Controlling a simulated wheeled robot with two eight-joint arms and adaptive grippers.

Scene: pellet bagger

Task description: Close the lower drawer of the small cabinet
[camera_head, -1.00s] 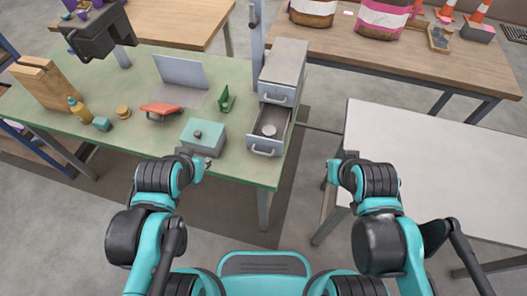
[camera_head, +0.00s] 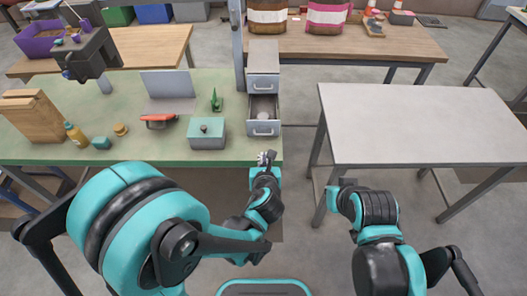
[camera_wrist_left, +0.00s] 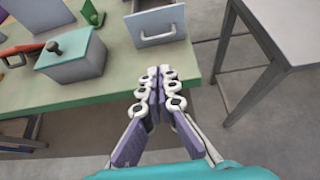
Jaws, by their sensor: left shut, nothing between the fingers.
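The small grey cabinet (camera_head: 264,57) stands at the right end of the green table. Its lower drawer (camera_head: 264,127) is pulled out toward me, with a round light thing inside; the drawer above it is shut. In the left wrist view the lower drawer's front (camera_wrist_left: 158,27) and its bar handle show at the top. My left gripper (camera_head: 266,157) is shut and empty, just in front of the drawer and apart from it. It also shows in the left wrist view (camera_wrist_left: 159,72), pointing at the drawer front. My right gripper's fingers cannot be made out in the head view.
A teal-lidded box (camera_head: 207,134) stands left of the drawer on the green table (camera_head: 60,152). A red-orange tool (camera_head: 158,118), a laptop-like panel (camera_head: 168,84) and bottle (camera_head: 76,134) are farther left. A bare grey table (camera_head: 420,120) stands to the right across a gap.

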